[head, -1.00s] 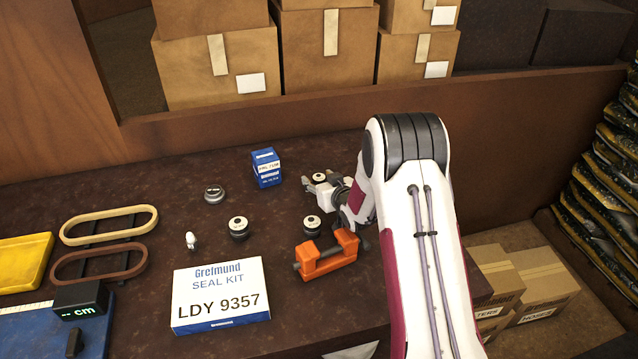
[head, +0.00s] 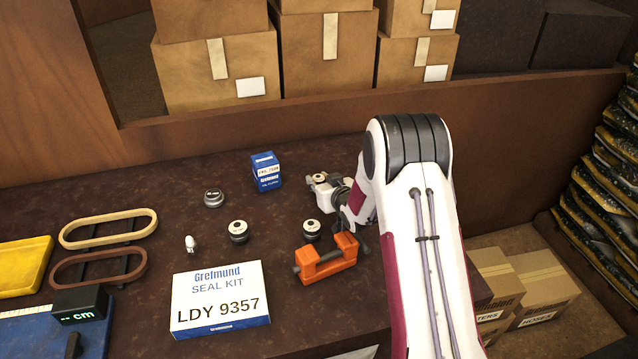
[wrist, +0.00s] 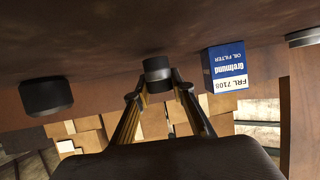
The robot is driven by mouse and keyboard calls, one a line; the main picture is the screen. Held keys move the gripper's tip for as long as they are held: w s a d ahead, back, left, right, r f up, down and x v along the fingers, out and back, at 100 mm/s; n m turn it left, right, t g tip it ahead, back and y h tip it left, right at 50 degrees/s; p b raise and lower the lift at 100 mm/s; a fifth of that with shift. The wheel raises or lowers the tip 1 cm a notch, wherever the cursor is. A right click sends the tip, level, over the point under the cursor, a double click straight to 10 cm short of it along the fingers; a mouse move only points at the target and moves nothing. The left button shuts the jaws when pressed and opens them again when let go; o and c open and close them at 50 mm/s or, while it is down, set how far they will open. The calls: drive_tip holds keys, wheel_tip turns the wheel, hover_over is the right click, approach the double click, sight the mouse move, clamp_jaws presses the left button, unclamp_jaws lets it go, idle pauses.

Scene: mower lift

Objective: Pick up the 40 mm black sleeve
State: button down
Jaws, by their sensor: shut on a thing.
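My gripper (head: 321,184) is shut on a small dark sleeve (head: 319,178) with a pale top, on the counter right of the blue box. In the wrist view my gripper (wrist: 158,84) has a fingertip on each side of the sleeve (wrist: 157,70), which looks black to dark grey and seems to be at the counter surface. Two similar black sleeves with pale tops stand apart: one (head: 312,230) behind the orange clamp, one (head: 238,230) above the seal kit box. A greyer one (head: 214,198) stands further left. No size marking is readable.
The blue oil filter box (head: 266,171) stands left of my gripper; the orange clamp (head: 326,256) is in front of it. The seal kit box (head: 220,297), a small white part (head: 191,243) and oval rings (head: 108,227) lie further left. Cartons (head: 330,50) stand behind the counter.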

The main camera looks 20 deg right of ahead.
sight(319, 178)
drive_tip(key=shift+r, duration=4.55)
